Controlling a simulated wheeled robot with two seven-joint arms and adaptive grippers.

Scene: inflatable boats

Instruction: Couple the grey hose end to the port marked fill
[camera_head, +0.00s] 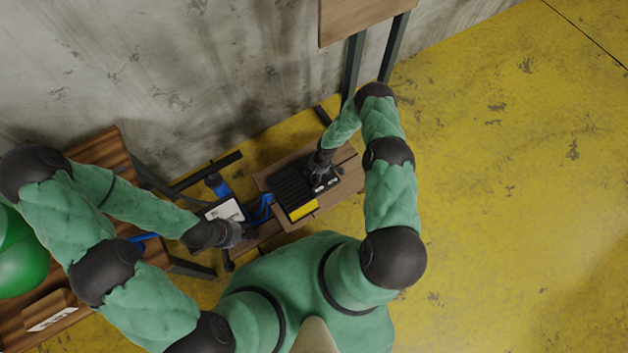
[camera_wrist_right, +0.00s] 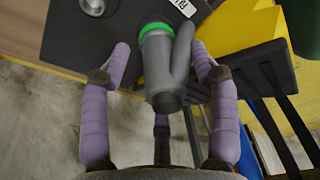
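In the right wrist view a grey hose end (camera_wrist_right: 158,70), with a second grey piece along its side, stands at a green ring (camera_wrist_right: 155,29) on a dark panel (camera_wrist_right: 110,35). A white label (camera_wrist_right: 184,6) beside the ring is partly cut off, so I cannot read it fully. My right gripper (camera_wrist_right: 160,58) has its purple fingers spread on both sides of the hose end, with a gap on the left. In the head view my right gripper (camera_head: 321,170) is over the black box (camera_head: 288,188). My left gripper (camera_head: 238,233) is low beside a white sheet; its fingers are unclear.
The black box sits on a wooden bench (camera_head: 345,185), with a yellow block (camera_head: 303,210) at its front edge. Blue hoses (camera_head: 260,208) lie left of it. A brown wooden table (camera_head: 100,155) stands at the left with a green balloon-like object (camera_head: 20,255). The yellow floor at right is clear.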

